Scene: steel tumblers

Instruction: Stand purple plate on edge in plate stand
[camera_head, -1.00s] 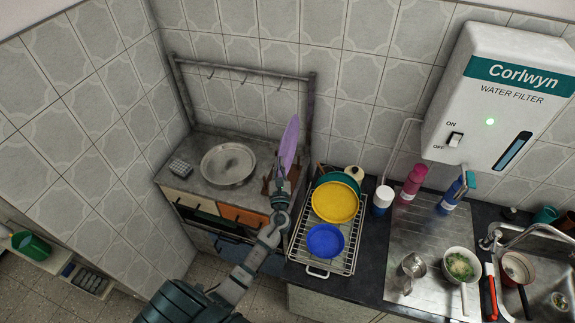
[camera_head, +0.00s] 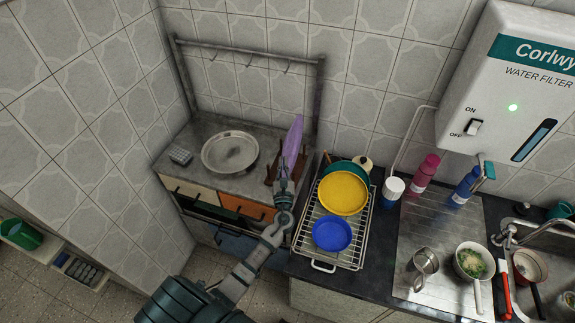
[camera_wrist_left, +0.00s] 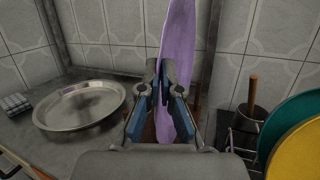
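The purple plate (camera_head: 292,140) stands nearly upright on edge above the grey counter, leaning slightly right at its top. My left gripper (camera_head: 283,181) is shut on the near edge of the plate. In the left wrist view, the fingers (camera_wrist_left: 161,75) lie on either side of the purple plate (camera_wrist_left: 178,35). The brown plate stand (camera_head: 271,172) is at the plate's lower part, largely hidden by the plate and gripper. I cannot tell whether the plate's lower edge touches it. My right gripper is not in view.
A round metal plate (camera_head: 230,152) lies left of the stand. A wire rack (camera_head: 318,253) with a yellow plate (camera_head: 343,193) and a blue bowl (camera_head: 332,233) is close on the right. A metal hanging rail (camera_head: 245,52) with hooks is behind.

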